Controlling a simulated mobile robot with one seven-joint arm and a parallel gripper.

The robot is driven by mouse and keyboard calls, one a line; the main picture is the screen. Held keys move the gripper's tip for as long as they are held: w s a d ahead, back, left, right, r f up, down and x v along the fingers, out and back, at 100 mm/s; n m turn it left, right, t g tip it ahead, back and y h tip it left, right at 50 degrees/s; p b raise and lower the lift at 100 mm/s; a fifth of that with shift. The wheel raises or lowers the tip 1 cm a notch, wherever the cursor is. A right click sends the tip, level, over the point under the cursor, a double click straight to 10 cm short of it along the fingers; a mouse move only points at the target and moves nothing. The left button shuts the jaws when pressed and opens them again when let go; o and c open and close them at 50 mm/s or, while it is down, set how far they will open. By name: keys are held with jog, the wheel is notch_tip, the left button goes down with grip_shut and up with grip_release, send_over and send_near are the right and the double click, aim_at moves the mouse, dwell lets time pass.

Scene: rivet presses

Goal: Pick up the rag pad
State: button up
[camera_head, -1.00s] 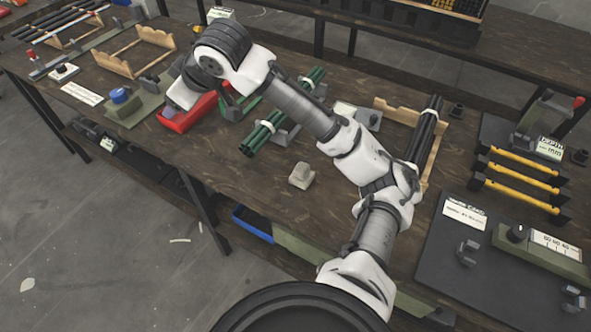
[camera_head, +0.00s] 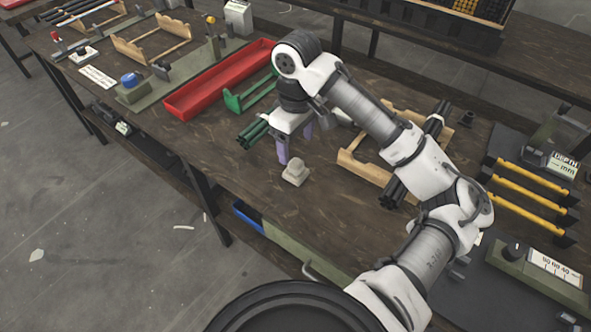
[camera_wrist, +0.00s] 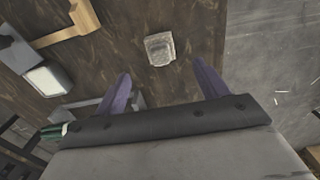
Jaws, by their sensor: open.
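The rag pad, a small beige-grey block with a raised top (camera_head: 295,173), sits on the dark wooden bench near its front edge. It also shows in the wrist view (camera_wrist: 159,49), beyond the fingertips and between their lines. My gripper (camera_head: 296,152) is open and empty, its purple fingers pointing down just behind the pad. In the wrist view the two fingers (camera_wrist: 160,80) are spread apart, and the pad is not between them. I cannot tell the exact height of the fingertips above the bench.
A long red tray (camera_head: 205,92) and a green rack (camera_head: 250,96) lie left of my gripper. Green tubes (camera_head: 252,134) lie close beside it. A wooden rack (camera_head: 362,165) with black tubes stands to the right. The bench in front of the pad is clear.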

aim_at(297, 163)
notch_tip(297, 163, down, 9)
jog(key=shift+d+f+p, duration=0.1)
jog(key=shift+p, duration=0.5)
jog(key=shift+c, duration=0.2)
jog(key=c, duration=1)
jog(key=shift+c, duration=0.2)
notch_tip(297, 163, up, 20)
